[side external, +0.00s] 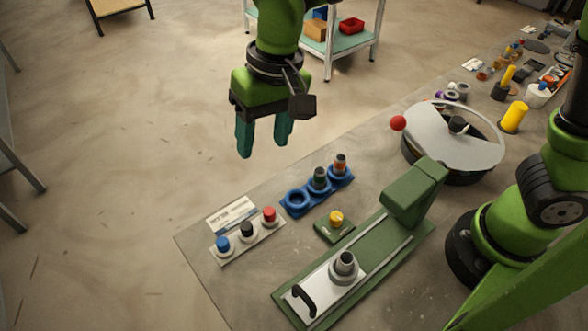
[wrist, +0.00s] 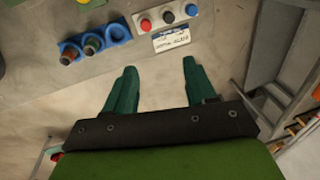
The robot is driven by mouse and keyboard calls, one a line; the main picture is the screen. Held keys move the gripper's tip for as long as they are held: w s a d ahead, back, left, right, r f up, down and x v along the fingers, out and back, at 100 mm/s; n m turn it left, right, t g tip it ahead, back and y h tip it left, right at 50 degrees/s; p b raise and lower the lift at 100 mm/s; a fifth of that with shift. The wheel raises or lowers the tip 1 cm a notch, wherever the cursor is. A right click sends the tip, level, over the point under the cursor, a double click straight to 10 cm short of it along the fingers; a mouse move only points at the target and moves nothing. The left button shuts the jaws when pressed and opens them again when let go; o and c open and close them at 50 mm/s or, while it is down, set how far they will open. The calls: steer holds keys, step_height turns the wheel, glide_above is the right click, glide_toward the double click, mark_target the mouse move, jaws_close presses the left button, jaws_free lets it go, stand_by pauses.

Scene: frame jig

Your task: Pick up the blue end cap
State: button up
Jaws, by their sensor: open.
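The blue end cap (side external: 223,243) stands at the left end of a light-coloured holder (side external: 257,237), in a row with a black cap (side external: 247,229) and a red cap (side external: 269,214). In the wrist view the blue end cap (wrist: 191,10) is at the top, right of the black and red ones. My gripper (side external: 263,147) is open and empty, with its green fingers pointing down. It is high above the bench, apart from the caps.
A printed card (side external: 232,215) lies behind the cap holder. A blue three-ring rack (side external: 296,201) holds two dark parts, with one ring empty. A green block with a yellow knob (side external: 336,217), a green slide fixture (side external: 412,195) and a round grey turntable (side external: 440,130) stand to the right.

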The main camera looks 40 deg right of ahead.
steer(key=m+g+h, duration=0.1)
steer(key=m+h, duration=0.1)
glide_above(221, 241)
step_height(221, 241, down, 4)
step_height(221, 241, up, 2)
steer(key=m, duration=0.3)
steer(key=f, duration=1.1)
steer(key=shift+w+a, duration=0.15)
steer(key=shift+w, duration=0.05)
steer(key=shift+s+d+f, duration=0.1)
steer(key=shift+f, duration=1.25)
steer(key=shift+s+d+f, duration=0.1)
steer(key=shift+f, duration=1.25)
jaws_close()
